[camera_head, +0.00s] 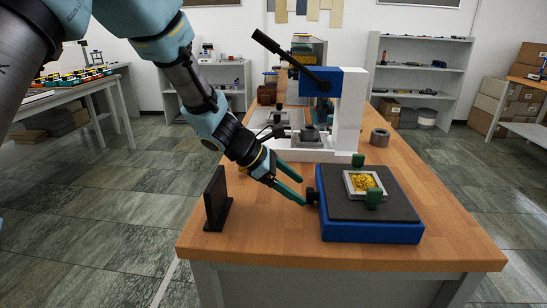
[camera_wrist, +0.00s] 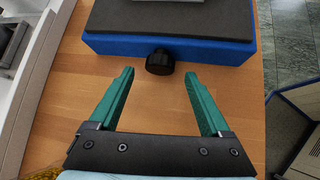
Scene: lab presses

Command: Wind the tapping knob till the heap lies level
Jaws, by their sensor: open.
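The black tapping knob (camera_head: 312,195) sticks out of the left side of a blue device (camera_head: 372,233) with a dark grey top. In the wrist view the knob (camera_wrist: 160,62) lies ahead of the fingertips, roughly midway between them. My gripper (camera_head: 303,192) is open and empty, with green fingers pointing at the knob; it also shows in the wrist view (camera_wrist: 157,76). I see no finger touching the knob. A pale square frame (camera_head: 351,187) on the dark top holds a yellow heap (camera_head: 364,183). Whether the heap is level is too small to tell.
Green blocks (camera_head: 374,199) stand at two sides of the frame. A white and blue lever press (camera_head: 346,115) stands behind. A dark upright plate (camera_head: 215,198) stands at the left table edge. A grey ring (camera_head: 380,136) lies at the right. The wooden front of the table is clear.

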